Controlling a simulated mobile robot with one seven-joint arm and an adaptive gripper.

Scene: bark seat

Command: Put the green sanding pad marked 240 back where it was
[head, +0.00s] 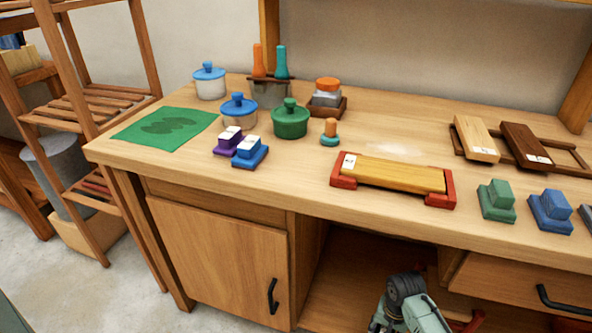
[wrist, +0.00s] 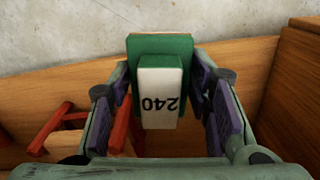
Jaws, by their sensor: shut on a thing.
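The green sanding pad (wrist: 160,85) marked 240 is in the wrist view. It has a green base and a pale block, and its number appears upside down. My gripper (wrist: 163,100) is shut on it, with a purple-padded finger on each side. Whether the pad touches anything beneath it cannot be told. In the head view my arm is low at the bottom, in front of the open shelf under the bench; the held pad does not show there. Purple (head: 229,140) and blue (head: 249,151) labelled pads sit side by side at the bench's left.
A yellow wooden block sits in a red-ended holder (head: 343,172). Pots and a green cloth (head: 168,129) are at left. Red frames (wrist: 52,127) stand beside my gripper.

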